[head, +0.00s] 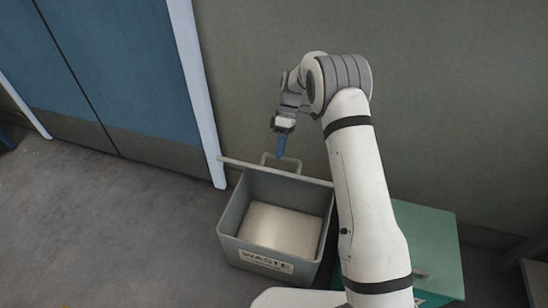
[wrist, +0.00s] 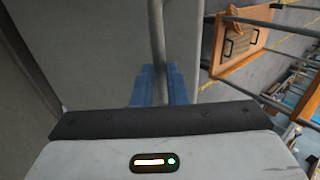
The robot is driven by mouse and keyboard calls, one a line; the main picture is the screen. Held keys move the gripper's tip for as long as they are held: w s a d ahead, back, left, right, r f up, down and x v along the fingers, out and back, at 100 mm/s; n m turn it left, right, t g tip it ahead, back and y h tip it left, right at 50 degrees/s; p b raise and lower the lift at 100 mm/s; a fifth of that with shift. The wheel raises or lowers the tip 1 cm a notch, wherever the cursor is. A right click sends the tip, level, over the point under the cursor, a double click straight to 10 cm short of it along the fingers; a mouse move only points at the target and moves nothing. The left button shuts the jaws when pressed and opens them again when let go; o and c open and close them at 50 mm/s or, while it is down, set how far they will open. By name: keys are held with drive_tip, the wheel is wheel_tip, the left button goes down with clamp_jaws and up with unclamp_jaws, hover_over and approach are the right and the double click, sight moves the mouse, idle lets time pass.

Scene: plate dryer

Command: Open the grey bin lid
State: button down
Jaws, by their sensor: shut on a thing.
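The grey bin (head: 277,265) with a WASTE label stands on the floor against the wall. Its inside and pale bottom show from above. The grey lid (head: 235,163) is raised at the bin's back and seen nearly edge-on. Its loop handle (head: 267,156) sticks up at the lid's far side. My gripper (head: 281,150) has blue fingers pointing down at the handle. In the wrist view, the blue fingers (wrist: 161,87) are shut on the handle's grey bar (wrist: 157,35). The fingertips are partly hidden behind my gripper's body there.
A green bin (head: 430,240) stands to the right of the grey bin, partly behind my arm. A blue door (head: 120,70) with a pale frame is at the left. The floor (head: 110,235) left of the grey bin is clear. The wall is close behind the lid.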

drive_tip(key=shift+w+d+f, duration=0.15)
drive_tip(key=shift+w+d, duration=0.25)
drive_tip(key=shift+w, duration=0.2)
drive_tip(key=shift+w+d+f, duration=0.15)
drive_tip(key=shift+w+d, duration=0.2)
drive_tip(key=shift+w, duration=0.2)
drive_tip(key=c, duration=1.8)
unclamp_jaws()
drive_tip(key=shift+a, duration=0.1)
drive_tip(key=shift+c, duration=0.2)
drive_tip(key=shift+o, duration=0.6)
drive_tip(key=shift+w+f, duration=0.15)
drive_tip(key=shift+f, duration=0.1)
drive_tip(key=shift+o, duration=1.3)
drive_tip(key=shift+a+r, duration=0.15)
drive_tip(key=shift+r, duration=0.1)
drive_tip(key=shift+a+r, duration=0.1)
drive_tip(key=shift+r, duration=0.05)
wheel_tip(320, 180, up, 10)
drive_tip(key=p, duration=0.2)
drive_tip(key=shift+c, duration=0.2)
